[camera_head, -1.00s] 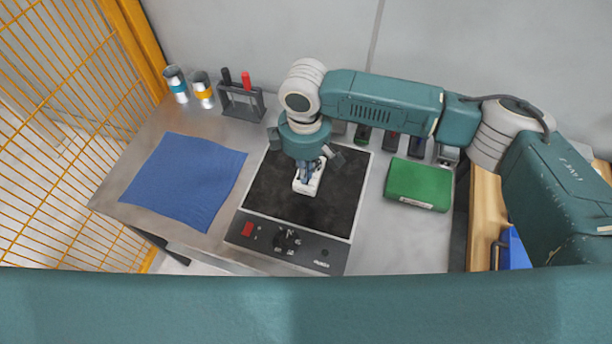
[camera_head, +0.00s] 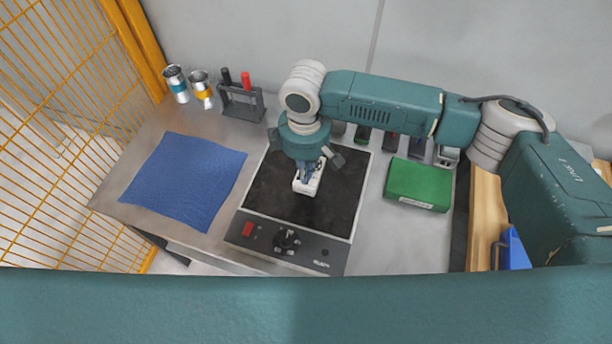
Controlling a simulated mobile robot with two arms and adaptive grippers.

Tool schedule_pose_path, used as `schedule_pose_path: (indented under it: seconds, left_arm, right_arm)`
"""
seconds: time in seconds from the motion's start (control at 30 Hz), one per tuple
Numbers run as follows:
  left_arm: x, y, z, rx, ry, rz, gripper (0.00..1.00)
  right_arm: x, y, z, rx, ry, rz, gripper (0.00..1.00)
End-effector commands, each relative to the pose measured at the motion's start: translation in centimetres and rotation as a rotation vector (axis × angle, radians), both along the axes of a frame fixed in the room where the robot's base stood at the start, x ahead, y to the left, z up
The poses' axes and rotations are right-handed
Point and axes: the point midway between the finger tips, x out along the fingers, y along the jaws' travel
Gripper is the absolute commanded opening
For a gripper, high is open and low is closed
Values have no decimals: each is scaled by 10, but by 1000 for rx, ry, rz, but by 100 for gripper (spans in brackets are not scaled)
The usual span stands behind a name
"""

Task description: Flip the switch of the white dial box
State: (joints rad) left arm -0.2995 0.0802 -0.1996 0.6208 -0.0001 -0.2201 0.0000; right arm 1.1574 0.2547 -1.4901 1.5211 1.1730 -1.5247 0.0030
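A flat device with a black top, pale edges and a dark front panel stands on the metal table. Its panel carries a red switch (camera_head: 247,229) at the left and a black dial (camera_head: 287,240) near the middle. A small white boxy object (camera_head: 312,189) sits on the black top (camera_head: 275,190). My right gripper (camera_head: 307,174) points down at this white object from above. Its fingertips are at or just over the object and partly cover it. I cannot tell whether they touch it or how far they are apart. My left gripper is not in view.
A blue cloth (camera_head: 186,181) lies to the left. Two cans (camera_head: 176,84) and a rack (camera_head: 242,100) with a black and a red item stand behind. A green box (camera_head: 418,185) lies to the right. Orange mesh fencing (camera_head: 60,110) borders the left side.

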Motion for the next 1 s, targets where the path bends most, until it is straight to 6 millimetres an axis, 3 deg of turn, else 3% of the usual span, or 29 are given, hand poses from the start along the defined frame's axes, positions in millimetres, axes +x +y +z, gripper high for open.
schedule_pose_path:
  seconds: [1.0]
  left_arm:
    - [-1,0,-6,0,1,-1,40]
  right_arm:
    - [0,0,-16,0,0,1,0]
